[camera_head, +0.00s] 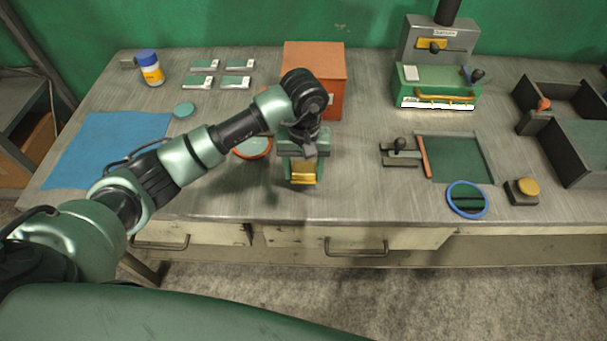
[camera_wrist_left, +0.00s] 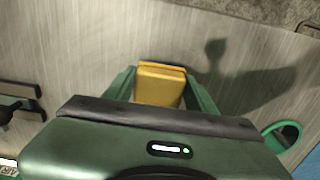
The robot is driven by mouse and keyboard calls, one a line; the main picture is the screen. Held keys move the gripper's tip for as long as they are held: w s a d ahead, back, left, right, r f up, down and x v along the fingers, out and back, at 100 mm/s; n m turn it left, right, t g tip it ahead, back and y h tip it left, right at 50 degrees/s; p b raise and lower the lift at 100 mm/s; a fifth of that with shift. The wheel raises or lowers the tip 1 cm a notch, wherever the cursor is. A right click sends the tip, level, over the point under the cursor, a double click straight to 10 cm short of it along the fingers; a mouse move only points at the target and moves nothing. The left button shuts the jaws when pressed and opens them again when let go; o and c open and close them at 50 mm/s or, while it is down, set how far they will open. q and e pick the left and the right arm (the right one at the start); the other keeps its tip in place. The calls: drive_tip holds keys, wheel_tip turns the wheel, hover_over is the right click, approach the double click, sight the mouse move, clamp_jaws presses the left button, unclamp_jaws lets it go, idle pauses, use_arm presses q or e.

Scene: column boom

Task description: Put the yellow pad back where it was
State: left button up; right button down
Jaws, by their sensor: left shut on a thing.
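The yellow pad (camera_head: 303,173) is a small block held in my left gripper (camera_head: 301,166) over the front middle of the bench. In the left wrist view the pad (camera_wrist_left: 160,84) sits between the two green fingers of the left gripper (camera_wrist_left: 160,92), which are shut on it. A shadow falls on the bench beside it, and the pad looks raised above the bench top. The gap beneath it cannot be measured here. My right gripper is in neither view.
An orange box (camera_head: 315,62) stands behind the gripper, and a round dish (camera_head: 253,148) lies to its left. To the right are a dark green tray (camera_head: 458,158), a blue ring (camera_head: 467,200) and a yellow-topped button (camera_head: 528,187). A green machine (camera_head: 436,84) stands at the back.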

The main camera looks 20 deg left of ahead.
sight(304, 179)
use_arm(q)
wheel_tip(304, 179, down, 3)
drive_tip(key=shift+f, duration=0.1)
drive_tip(key=shift+f, duration=0.1)
drive_tip(key=o, duration=1.2)
